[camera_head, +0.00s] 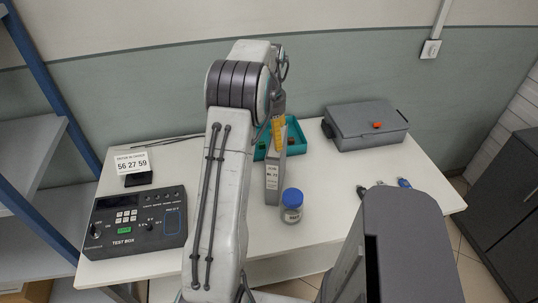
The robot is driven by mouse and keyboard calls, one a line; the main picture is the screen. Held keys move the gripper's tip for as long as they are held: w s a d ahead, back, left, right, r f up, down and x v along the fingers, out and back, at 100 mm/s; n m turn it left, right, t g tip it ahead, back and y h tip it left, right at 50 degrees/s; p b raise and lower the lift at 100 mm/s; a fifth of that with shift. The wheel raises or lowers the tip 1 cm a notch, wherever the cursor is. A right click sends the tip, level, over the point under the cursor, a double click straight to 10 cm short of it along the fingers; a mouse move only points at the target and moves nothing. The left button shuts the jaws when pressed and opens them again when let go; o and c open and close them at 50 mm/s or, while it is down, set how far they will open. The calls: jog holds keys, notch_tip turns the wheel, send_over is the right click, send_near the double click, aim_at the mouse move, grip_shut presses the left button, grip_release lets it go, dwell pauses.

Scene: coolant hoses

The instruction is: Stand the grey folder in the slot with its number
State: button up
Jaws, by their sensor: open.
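A grey box-like folder (272,173) stands upright near the middle of the white table, just right of my arm. It has a white label on its narrow front; the print is too small to read surely. My gripper (279,131) is over the folder's upper back part, with yellow parts pointing down. It is open, but its fingertips are partly hidden, and I cannot tell whether they touch the folder. I see no numbered slot. A white card (132,164) at the left reads 56 27 59.
A teal tray (301,146) with small items is behind the folder. A blue-lidded jar (292,205) stands close at its front right. A grey case (366,126) is at the back right, a test box (133,222) at the left. Blue-ended connectors (404,183) lie at the right.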

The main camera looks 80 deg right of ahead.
aim_at(281, 135)
jog(key=s, duration=0.1)
jog(key=s+d, duration=0.1)
jog(key=s, duration=0.1)
jog(key=shift+d+f+m, duration=0.1)
jog(key=shift+f+m, duration=0.1)
jog(key=shift+m, duration=0.1)
jog(key=shift+s+f, duration=0.15)
jog(key=shift+f, duration=0.15)
notch_tip(281, 135, down, 7)
jog(key=p, duration=0.1)
jog(key=shift+d+p, duration=0.15)
jog(key=shift+p, duration=0.15)
jog(key=shift+r, duration=0.1)
jog(key=shift+c, duration=0.4)
jog(key=c, duration=1.3)
